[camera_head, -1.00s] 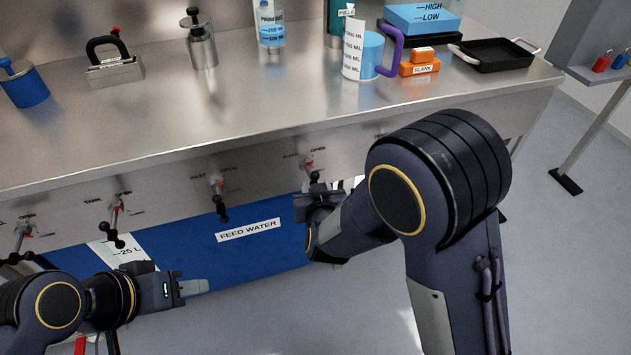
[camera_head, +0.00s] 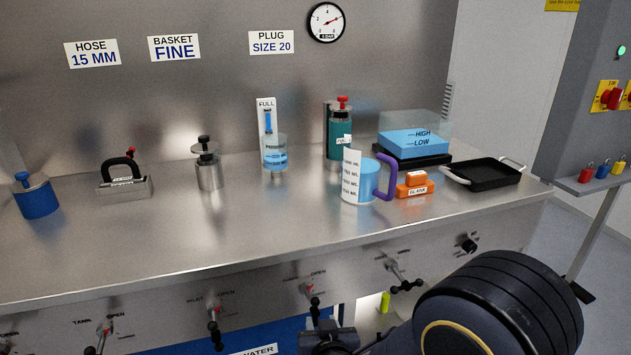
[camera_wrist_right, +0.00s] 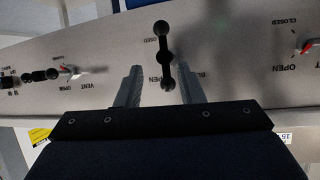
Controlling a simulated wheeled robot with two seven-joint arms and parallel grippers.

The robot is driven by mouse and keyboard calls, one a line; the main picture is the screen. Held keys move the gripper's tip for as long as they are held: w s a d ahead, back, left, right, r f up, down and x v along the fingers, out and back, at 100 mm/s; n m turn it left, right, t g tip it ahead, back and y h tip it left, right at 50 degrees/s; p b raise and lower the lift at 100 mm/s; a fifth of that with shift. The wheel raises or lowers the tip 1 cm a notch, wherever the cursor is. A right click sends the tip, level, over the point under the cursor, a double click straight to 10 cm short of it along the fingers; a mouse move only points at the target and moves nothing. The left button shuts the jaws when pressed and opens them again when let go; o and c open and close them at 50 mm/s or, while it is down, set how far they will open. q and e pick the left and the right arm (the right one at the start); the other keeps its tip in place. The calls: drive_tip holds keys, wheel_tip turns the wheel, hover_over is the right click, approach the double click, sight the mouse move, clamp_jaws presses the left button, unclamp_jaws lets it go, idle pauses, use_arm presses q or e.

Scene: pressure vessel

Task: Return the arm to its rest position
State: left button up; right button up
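My right arm comes in from the lower right in the head view. My right gripper (camera_head: 322,338) is low in front of the panel, below a red-tipped valve handle (camera_head: 312,300), and its lower part is cut off. In the right wrist view my right gripper (camera_wrist_right: 160,80) has its two grey fingers apart. A black valve handle (camera_wrist_right: 166,55) shows in line with the gap between them. I cannot tell how far beyond the fingertips it is, but nothing is clamped. My left arm and gripper are out of view.
Several valve handles, including one at the right (camera_head: 405,285), stick out from the panel under the steel counter (camera_head: 270,235). On it stand a measuring jug (camera_head: 360,182), a black tray (camera_head: 485,175) and other vessels. A shelf with padlocks (camera_head: 590,185) is at right.

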drive_tip(key=s+d+r+m+g+y, duration=0.2)
drive_tip(key=s+d+r+g+y, duration=0.2)
drive_tip(key=s+d+r, duration=0.5)
drive_tip(key=s+d+f+g+h, duration=0.1)
drive_tip(key=s+d+g, duration=0.1)
drive_tip(key=s+d, duration=0.4)
drive_tip(key=s+d+g+h, duration=0.1)
drive_tip(key=s+d, duration=0.3)
drive_tip(key=s, duration=0.5)
wheel_tip(320, 180, up, 17)
drive_tip(key=p, duration=1.6)
drive_tip(key=shift+s+f+m+p, duration=0.15)
drive_tip(key=shift+f+m+p, duration=0.05)
drive_tip(key=shift+m+p, duration=0.15)
drive_tip(key=shift+c, duration=0.4)
